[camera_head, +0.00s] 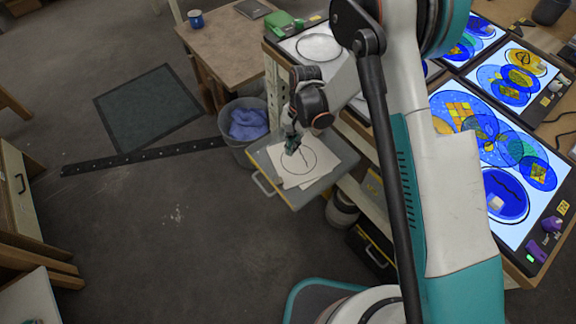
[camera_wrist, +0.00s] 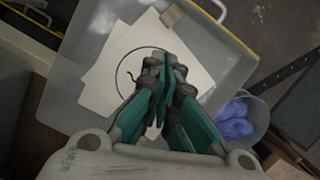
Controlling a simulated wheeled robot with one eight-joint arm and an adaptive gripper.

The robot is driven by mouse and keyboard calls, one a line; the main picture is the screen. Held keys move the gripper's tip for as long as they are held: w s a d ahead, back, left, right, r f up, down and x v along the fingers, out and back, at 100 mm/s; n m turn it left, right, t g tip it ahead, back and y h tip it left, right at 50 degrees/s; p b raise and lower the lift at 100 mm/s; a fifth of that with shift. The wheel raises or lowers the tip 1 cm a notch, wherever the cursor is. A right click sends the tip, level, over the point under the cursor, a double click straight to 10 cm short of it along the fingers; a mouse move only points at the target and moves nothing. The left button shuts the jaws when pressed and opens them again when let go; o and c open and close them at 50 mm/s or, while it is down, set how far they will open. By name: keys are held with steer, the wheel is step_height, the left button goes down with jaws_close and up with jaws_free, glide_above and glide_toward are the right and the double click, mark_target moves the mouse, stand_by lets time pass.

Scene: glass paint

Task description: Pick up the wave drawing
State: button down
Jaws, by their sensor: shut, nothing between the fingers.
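White paper sheets with a black circle drawn on the top one, the drawing (camera_head: 308,167), lie on a grey tray (camera_head: 327,181). In the wrist view the drawing (camera_wrist: 108,68) shows a circle with a short curved line at its left; I cannot tell if this is the wave. The tray (camera_wrist: 85,25) spreads around the sheets. My gripper (camera_head: 292,147) is over the far left part of the sheets. In the wrist view my gripper (camera_wrist: 166,70) has its fingers together, empty, and hides the circle's right side. I cannot tell whether the fingertips touch the paper.
A small tan block (camera_wrist: 173,15) lies at the sheets' edge. A grey bin (camera_head: 238,137) with blue cloth (camera_head: 248,124) stands beside the tray. Lit panels with coloured glass (camera_head: 500,145) are at right. A brown table (camera_head: 222,48) is behind. Open floor lies left.

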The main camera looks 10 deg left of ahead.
mark_target(286, 174)
steer(key=b+x, duration=0.4)
steer(key=x, duration=0.7)
steer(key=shift+a, duration=0.15)
steer(key=shift+r, duration=0.1)
